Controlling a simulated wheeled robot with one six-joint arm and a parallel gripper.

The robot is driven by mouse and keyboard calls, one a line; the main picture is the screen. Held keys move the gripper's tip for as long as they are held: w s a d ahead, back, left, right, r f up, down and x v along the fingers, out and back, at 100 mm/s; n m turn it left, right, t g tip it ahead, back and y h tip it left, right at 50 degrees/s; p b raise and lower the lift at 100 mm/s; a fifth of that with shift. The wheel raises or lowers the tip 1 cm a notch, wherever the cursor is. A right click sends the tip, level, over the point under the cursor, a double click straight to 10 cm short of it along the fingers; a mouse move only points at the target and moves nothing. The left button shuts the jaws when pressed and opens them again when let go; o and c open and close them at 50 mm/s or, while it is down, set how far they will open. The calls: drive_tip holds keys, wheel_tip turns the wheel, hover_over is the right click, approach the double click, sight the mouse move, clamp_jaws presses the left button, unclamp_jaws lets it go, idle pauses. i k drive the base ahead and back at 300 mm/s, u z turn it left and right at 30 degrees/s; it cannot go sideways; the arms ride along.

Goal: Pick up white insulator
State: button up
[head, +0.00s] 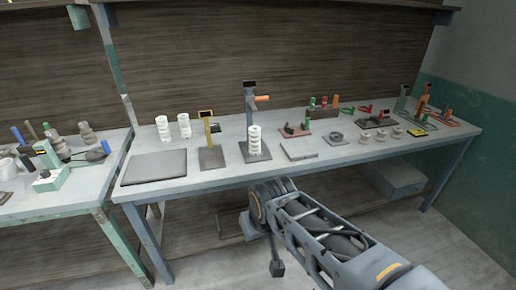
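Two ribbed white insulators stand upright side by side at the back left of the long bench: the left one (163,130) and the right one (184,126). A third white insulator (254,140) stands upright on the dark base of a grey post stand, near the bench's middle. My arm reaches in from the lower right, in front of the bench. My gripper (277,268) seems to be the small dark end hanging below the bench top, apart from all the insulators. Its fingers are too small to make out.
A dark flat plate (154,167) lies at the bench's front left. Clamps, a ring (336,138) and small beige pieces fill the right side. A second bench (60,205) with tools stands left.

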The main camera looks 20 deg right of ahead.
sight(254, 133)
drive_tip(key=u, duration=0.5)
drive_tip(key=i, duration=0.9)
drive_tip(key=z, duration=0.05)
